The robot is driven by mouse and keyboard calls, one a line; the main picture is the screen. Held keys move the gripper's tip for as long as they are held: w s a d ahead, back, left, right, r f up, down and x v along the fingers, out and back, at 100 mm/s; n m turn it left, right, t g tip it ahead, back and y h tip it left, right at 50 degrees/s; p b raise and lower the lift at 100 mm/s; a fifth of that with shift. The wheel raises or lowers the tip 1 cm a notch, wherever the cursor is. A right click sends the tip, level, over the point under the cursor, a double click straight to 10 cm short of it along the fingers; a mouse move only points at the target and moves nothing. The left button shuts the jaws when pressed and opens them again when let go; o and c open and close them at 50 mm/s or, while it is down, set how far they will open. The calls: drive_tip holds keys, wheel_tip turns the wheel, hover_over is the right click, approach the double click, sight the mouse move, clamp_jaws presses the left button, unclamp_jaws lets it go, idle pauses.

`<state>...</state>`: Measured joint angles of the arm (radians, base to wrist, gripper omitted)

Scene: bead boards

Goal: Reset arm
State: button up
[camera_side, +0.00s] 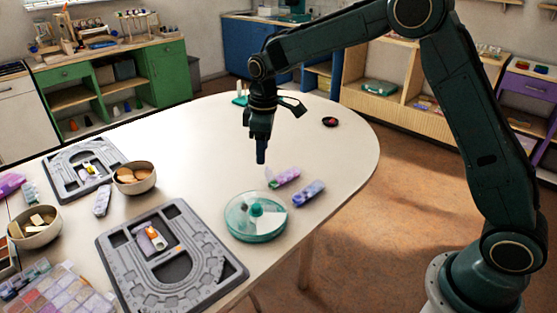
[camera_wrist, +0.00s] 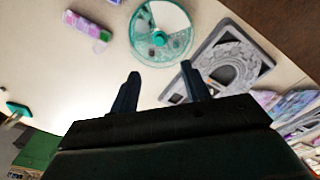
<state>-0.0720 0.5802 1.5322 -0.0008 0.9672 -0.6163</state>
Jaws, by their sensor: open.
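My gripper (camera_side: 261,155) hangs above the white table (camera_side: 200,147), pointing down, with nothing held. In the wrist view my gripper (camera_wrist: 158,82) shows its two dark fingers spread apart with a clear gap. A round teal-rimmed clear case (camera_side: 256,218) lies on the table in front of the gripper in the side view; it also shows in the wrist view (camera_wrist: 162,32). The gripper is apart from it.
Two tubes, one pink and green (camera_side: 284,178) and one bluish purple (camera_side: 308,193), lie near the case. Grey bead boards (camera_side: 205,268) (camera_side: 60,165), bowls (camera_side: 134,178) (camera_side: 38,232) and a bead box (camera_side: 62,297) crowd the left. The back of the table is mostly clear.

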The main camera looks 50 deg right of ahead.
drive_tip(key=s+d+r+m+t, duration=0.1)
drive_tip(key=s+r+m, duration=0.1)
drive_tip(key=s+r, duration=0.55)
drive_tip(key=s+d+r+m+t, duration=0.1)
drive_tip(key=s+d+r+m, duration=0.1)
drive_tip(key=s+r, duration=0.55)
drive_tip(key=s+f+m+t, duration=0.2)
drive_tip(key=s+m, duration=0.1)
drive_tip(key=s, duration=1.6)
drive_tip(key=shift+d+m+t, duration=0.4)
